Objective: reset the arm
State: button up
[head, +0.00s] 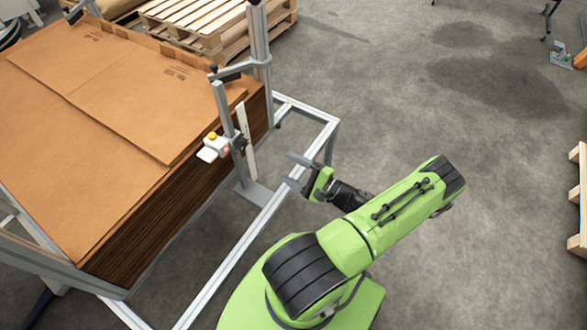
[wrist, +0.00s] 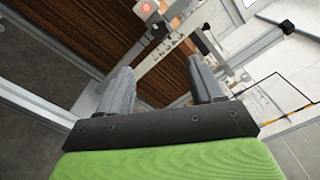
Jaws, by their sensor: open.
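My green arm (head: 375,225) reaches up from its base in the head view and bends back toward the cardboard stack. My gripper (head: 292,171) is at its end, beside the metal frame and apart from the stack. In the wrist view my gripper (wrist: 162,88) shows two grey fingers spread apart with nothing between them. Beyond the fingers are the brown layered side of the stack and a metal post.
A tall stack of flat cardboard (head: 110,90) stands at left within a metal frame (head: 262,215). A white box with a yellow button (head: 213,147) is on a post near my gripper. Wooden pallets (head: 205,25) lie behind. Open floor (head: 430,110) is at right, with another pallet (head: 578,205) at the edge.

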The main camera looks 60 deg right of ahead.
dwell(0.3)
jog(key=w+a+r+n+g+y+p, duration=0.1)
jog(key=w+a+r+n+g+y, duration=0.2)
jog(key=a+r+n+g, duration=0.5)
jog(key=w+a+r+n+g+y+p, duration=0.15)
jog(key=w+a+r+n+g, duration=0.25)
jog(key=a+r+n+g, duration=0.4)
jog(key=s+a+r+n+t+h, duration=0.1)
jog(key=s+a+r+n, duration=0.3)
jog(key=r, duration=0.4)
jog(key=s+a+r+n+t+h+p, duration=0.1)
jog(key=s+a+r+n+t+h, duration=0.1)
jog(key=s+a+r+n+h, duration=0.2)
notch_tip(320, 180, up, 4)
jog(key=s+a, duration=0.2)
jog(key=a, duration=0.1)
jog(key=shift+s+t, duration=0.3)
jog(key=shift+s, duration=0.05)
